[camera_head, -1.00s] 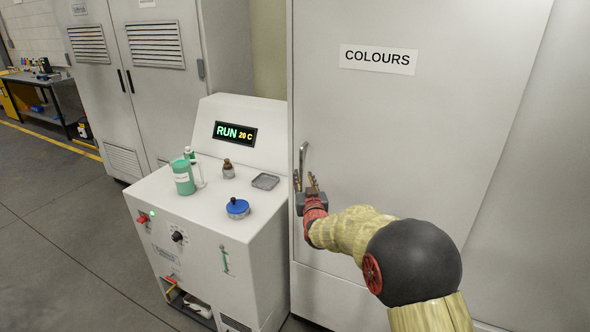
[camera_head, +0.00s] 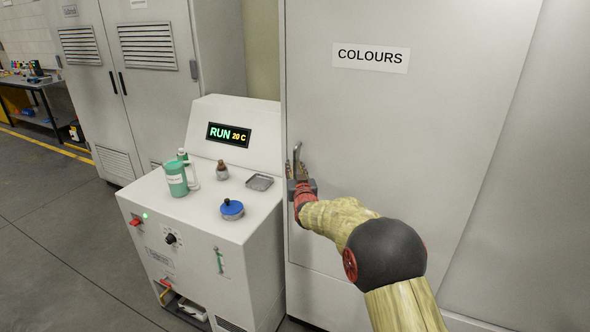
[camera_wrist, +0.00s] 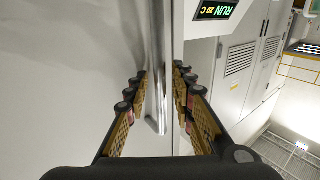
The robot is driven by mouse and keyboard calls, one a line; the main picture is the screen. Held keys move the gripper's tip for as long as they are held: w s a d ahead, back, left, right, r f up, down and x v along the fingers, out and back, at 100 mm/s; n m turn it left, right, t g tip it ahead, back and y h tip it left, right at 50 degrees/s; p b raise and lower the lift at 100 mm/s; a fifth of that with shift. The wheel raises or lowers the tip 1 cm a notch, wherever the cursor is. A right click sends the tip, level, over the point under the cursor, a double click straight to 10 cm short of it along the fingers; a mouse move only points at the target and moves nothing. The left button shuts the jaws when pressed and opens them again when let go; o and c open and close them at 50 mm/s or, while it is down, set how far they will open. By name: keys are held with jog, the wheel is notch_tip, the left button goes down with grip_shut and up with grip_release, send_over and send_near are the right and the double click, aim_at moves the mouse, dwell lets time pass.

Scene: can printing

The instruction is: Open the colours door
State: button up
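The colours door (camera_head: 400,130) is a tall pale grey panel with a "COLOURS" label (camera_head: 371,57). It looks closed. Its metal bar handle (camera_head: 297,152) is upright near the door's left edge, and it also shows in the wrist view (camera_wrist: 158,70). My gripper (camera_head: 297,172) is at the lower part of the handle. In the wrist view my gripper (camera_wrist: 158,98) has its two fingers apart, one on each side of the handle, with a visible gap to the bar. The palm hides what lies below.
A white machine (camera_head: 200,225) with a "RUN 20 C" display (camera_head: 229,134) stands close to the left of the door. Grey cabinets (camera_head: 150,80) stand behind.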

jog(key=shift+c, duration=1.2)
grip_shut()
